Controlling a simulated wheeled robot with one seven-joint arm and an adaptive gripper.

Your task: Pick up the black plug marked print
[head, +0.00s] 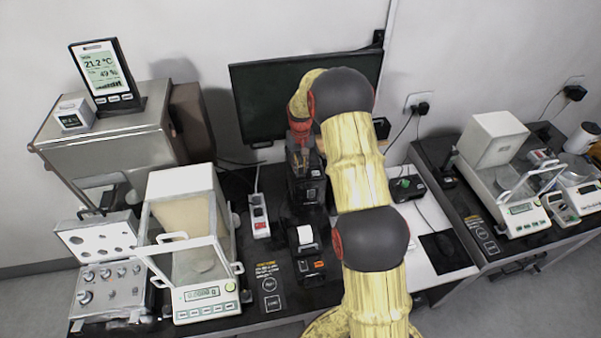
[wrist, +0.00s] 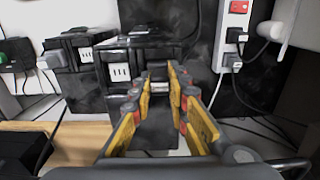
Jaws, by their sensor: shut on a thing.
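My gripper (wrist: 160,73) is shut on a small dark thing (wrist: 157,79) between its yellow-sided fingers in the wrist view. I cannot read any mark on it, so I cannot tell if it is the plug marked print. Two plugs with pale labels, an upper black plug (wrist: 236,35) and a lower plug (wrist: 232,62), sit in a power strip to the right; their words are too small to read. In the head view my gripper (head: 302,158) is in front of the monitor, over the black boxes; its fingertips are mostly hidden.
A power strip (head: 259,214) with a red switch lies left of the black boxes (head: 308,190). A label printer (head: 306,250) stands in front of them. A glass-cased balance (head: 205,300) is at the left, the monitor (head: 252,100) behind. Cables run along the wall.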

